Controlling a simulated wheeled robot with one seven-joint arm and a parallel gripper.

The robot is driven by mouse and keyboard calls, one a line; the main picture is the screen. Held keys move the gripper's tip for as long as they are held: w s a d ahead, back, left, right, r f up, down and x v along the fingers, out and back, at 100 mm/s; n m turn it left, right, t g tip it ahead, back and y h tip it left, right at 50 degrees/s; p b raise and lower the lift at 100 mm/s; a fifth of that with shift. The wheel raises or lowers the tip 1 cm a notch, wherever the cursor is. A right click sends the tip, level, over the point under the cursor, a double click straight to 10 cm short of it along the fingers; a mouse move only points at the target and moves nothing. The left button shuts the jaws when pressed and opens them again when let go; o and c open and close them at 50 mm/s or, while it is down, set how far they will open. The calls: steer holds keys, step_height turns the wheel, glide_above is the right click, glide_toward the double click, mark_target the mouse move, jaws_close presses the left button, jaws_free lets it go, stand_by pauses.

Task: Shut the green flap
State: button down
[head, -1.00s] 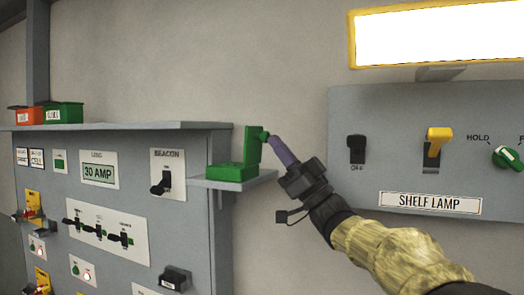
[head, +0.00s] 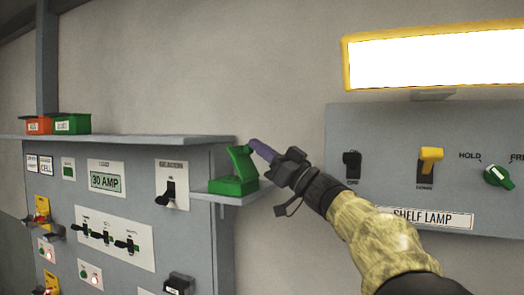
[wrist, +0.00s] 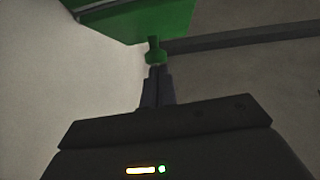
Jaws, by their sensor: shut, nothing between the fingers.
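The green flap (head: 241,163) is hinged at the right side of a small green box (head: 233,187) on a grey side shelf. It leans left over the box, partly open. My gripper (head: 252,143) is shut and empty, with its purple fingers at the upper right of the flap. In the wrist view, the shut fingertips (wrist: 157,68) meet or nearly meet a small green knob (wrist: 154,52), with a green surface (wrist: 150,18) beyond. I cannot tell for certain whether they touch.
The grey side shelf (head: 208,193) sticks out from a grey cabinet (head: 140,180) with several switches. Orange (head: 38,125) and green (head: 72,124) bins stand on top. At right is a grey switch panel (head: 400,180) under a lit lamp (head: 435,52). Bare wall lies between.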

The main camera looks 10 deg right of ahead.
mark_target(252, 151)
steer(key=shift+w+a+r, duration=0.15)
steer(key=shift+w+a, duration=0.35)
steer(key=shift+a, duration=0.15)
steer(key=shift+w+a+r, duration=0.1)
steer(key=shift+w+a, duration=0.35)
steer(key=shift+a, duration=0.2)
stand_by(0.5)
steer(key=shift+s+d+r+p, duration=0.2)
steer(key=shift+d+r+p, duration=0.25)
steer(key=shift+r+p, duration=0.25)
steer(key=s+d+b, duration=0.4)
steer(key=s+d, duration=0.4)
steer(key=d, duration=0.1)
steer(key=shift+r, duration=0.3)
steer(key=shift+s, duration=0.1)
